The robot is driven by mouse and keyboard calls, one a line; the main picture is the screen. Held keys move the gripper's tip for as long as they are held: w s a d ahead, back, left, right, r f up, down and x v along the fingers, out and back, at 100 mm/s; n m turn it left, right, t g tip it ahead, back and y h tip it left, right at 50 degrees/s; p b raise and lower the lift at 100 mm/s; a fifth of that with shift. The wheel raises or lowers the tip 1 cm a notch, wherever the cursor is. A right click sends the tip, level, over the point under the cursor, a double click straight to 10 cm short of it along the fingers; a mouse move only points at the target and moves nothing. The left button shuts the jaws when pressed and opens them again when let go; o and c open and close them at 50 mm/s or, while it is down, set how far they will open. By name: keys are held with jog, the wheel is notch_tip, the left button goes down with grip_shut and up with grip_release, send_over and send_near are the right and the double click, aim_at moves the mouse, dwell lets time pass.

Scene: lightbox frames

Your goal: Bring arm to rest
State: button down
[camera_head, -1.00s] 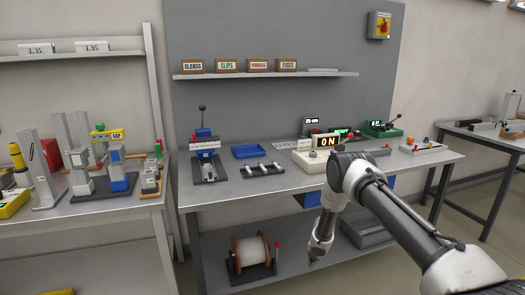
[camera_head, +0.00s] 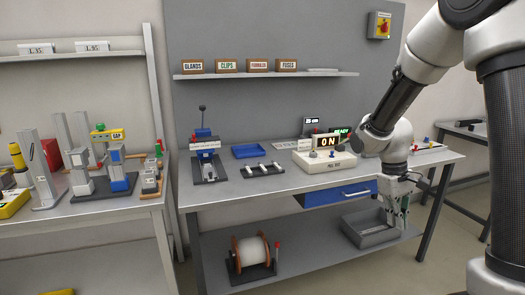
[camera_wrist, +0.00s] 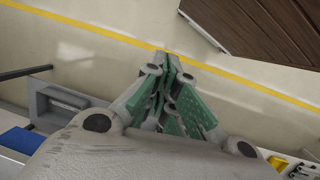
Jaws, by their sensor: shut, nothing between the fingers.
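My gripper (camera_head: 401,226) hangs fingers-down in front of the bench's right end in the head view, near a grey bin on the lower shelf. My arm comes in from the upper right and bends down to it. In the wrist view my gripper (camera_wrist: 172,62) shows green-padded fingers drawn together with nothing between them. Bare floor lies beyond the fingertips there. My forearm and wrist hide part of the bench's right end.
The bench (camera_head: 230,192) carries a box reading "ON" (camera_head: 325,160), a blue tray (camera_head: 249,151) and a lever press (camera_head: 206,160). A blue drawer (camera_head: 335,194) is below the top. The grey bin (camera_head: 368,236) and a cable spool (camera_head: 252,255) are on the lower shelf.

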jog(key=s+r+m+t+y, duration=0.2)
jog(key=s+r+t, duration=0.4)
jog(key=s+r, duration=1.1)
jog(key=shift+s+a+m, duration=0.3)
jog(key=shift+s+m, duration=0.25)
jog(key=shift+m, duration=0.35)
dwell(0.4)
